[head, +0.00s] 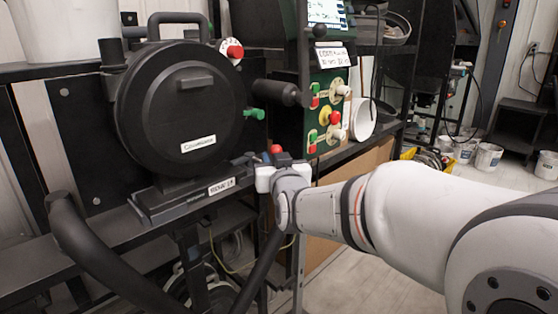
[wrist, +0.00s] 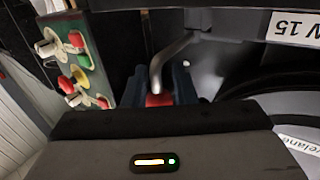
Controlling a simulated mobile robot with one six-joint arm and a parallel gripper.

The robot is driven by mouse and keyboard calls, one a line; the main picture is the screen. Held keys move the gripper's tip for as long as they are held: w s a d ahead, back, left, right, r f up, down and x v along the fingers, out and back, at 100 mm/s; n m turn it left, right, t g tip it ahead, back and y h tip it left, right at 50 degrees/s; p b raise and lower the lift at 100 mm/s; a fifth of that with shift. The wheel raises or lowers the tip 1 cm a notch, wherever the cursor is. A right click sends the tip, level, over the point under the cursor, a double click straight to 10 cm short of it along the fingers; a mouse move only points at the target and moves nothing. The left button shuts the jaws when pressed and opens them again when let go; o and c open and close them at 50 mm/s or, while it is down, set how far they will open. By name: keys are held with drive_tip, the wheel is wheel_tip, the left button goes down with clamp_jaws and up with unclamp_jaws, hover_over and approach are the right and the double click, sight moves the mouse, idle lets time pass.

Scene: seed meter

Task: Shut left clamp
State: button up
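The machine (head: 178,105) has a round black housing with a small label on its front. A bent grey lever (wrist: 175,55) with a red tip (wrist: 157,100) shows in the wrist view. The red tip also shows in the head view (head: 277,149), low at the right of the housing. My gripper (wrist: 159,85) has its two dark blue fingers on either side of the red tip, which fills the gap between them. In the head view my gripper (head: 276,160) is at the same lever. The lever's lower part is hidden. I cannot tell which clamp this lever belongs to.
A green control box (head: 325,115) with several coloured buttons stands close to the right of my gripper. A red knob (head: 235,51) and a green knob (head: 254,113) stick out beside the housing. A black rail (head: 180,205) runs below. White buckets (head: 487,159) stand on the floor.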

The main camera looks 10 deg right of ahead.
drive_tip(key=s+p, duration=0.1)
drive_tip(key=s, duration=0.6)
drive_tip(key=shift+s+d, duration=0.35)
drive_tip(key=shift+s, duration=0.05)
drive_tip(key=s+d+r+g+p, duration=0.2)
drive_tip(key=s+r+g+p, duration=0.1)
drive_tip(key=s+g+p, duration=0.2)
drive_tip(key=s+d+r+g+h+p, duration=0.1)
drive_tip(key=s+d+r+g+p, duration=0.2)
drive_tip(key=s+p, duration=0.6)
drive_tip(key=s+d+r+m+g+p, duration=0.1)
drive_tip(key=s+d+r+g+p, duration=0.1)
drive_tip(key=s+g+p, duration=0.5)
drive_tip(key=r+p, duration=0.1)
drive_tip(key=p, duration=0.5)
drive_tip(key=shift+d+r+h, duration=0.25)
drive_tip(key=shift+d+h, duration=0.15)
